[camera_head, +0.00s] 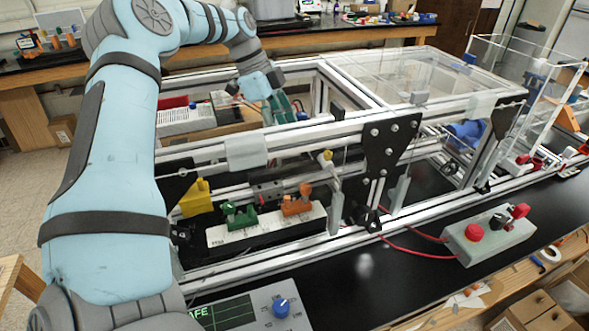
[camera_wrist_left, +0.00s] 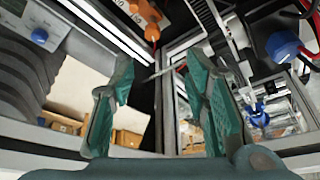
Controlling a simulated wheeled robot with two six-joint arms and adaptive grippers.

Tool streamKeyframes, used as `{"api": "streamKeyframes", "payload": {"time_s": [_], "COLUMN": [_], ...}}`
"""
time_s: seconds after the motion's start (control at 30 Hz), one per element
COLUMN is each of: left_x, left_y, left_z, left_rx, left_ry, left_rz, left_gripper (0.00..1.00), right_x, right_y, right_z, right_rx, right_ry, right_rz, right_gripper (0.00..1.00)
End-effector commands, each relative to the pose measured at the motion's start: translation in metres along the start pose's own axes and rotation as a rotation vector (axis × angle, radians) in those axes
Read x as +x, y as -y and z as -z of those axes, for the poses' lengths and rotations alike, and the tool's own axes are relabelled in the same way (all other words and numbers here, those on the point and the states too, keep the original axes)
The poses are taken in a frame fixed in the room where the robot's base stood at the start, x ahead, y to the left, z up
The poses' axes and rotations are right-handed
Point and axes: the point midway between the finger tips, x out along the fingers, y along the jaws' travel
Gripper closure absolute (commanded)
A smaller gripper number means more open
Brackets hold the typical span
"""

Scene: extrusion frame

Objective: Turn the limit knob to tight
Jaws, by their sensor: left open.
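The limit knob (camera_head: 281,307) appears to be the blue knob on a light grey panel (camera_head: 255,302) at the front edge of the bench. Its pointer and small labels are too small to read. A dark green screen (camera_head: 222,314) on the panel shows letters ending "AFE". The knob also shows at the upper left of the left wrist view (camera_wrist_left: 39,36). My left gripper (camera_head: 285,108) is over the frame's far part, well away from the knob. The left wrist view shows its green fingers (camera_wrist_left: 158,70) apart, with nothing held between them. My right gripper is not in view.
Aluminium extrusion rails (camera_head: 290,137) stand between my left gripper and the panel. A white strip with green and orange clamps (camera_head: 265,229) lies inside the frame. A grey box with red buttons (camera_head: 488,240) sits right of the panel, with black bench top between them.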

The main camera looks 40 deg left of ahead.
Motion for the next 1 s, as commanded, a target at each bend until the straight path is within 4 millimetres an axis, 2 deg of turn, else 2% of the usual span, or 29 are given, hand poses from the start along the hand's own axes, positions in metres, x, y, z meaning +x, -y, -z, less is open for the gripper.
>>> {"api": "streamKeyframes", "payload": {"time_s": [0.07,0.17,0.43,0.6,0.73,0.93,0.97,1.0], "left_x": [0.011,0.027,0.102,0.136,0.145,0.146,0.146,0.146], "left_y": [-0.008,-0.009,-0.011,-0.012,-0.012,-0.012,-0.012,-0.011], "left_z": [0.001,0.003,0.001,0.000,0.000,0.000,0.000,0.000], "left_rx": [0.040,0.045,0.040,0.038,0.038,0.037,0.037,0.037], "left_ry": [0.012,0.012,0.013,0.012,0.011,0.011,0.010,0.010], "left_rz": [-0.038,-0.043,-0.040,-0.035,-0.032,-0.031,-0.031,-0.031], "left_gripper": [0.57,0.57,0.57,0.57,0.57,0.57,0.59,0.66], "right_x": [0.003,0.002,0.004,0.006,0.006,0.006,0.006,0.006], "right_y": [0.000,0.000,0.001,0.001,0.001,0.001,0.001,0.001], "right_z": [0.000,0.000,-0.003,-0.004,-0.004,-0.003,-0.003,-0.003], "right_rx": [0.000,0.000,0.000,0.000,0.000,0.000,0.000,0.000], "right_ry": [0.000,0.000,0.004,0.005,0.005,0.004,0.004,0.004], "right_rz": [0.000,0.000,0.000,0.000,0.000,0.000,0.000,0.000], "right_gripper": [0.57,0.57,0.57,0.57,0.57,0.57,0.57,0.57]}}
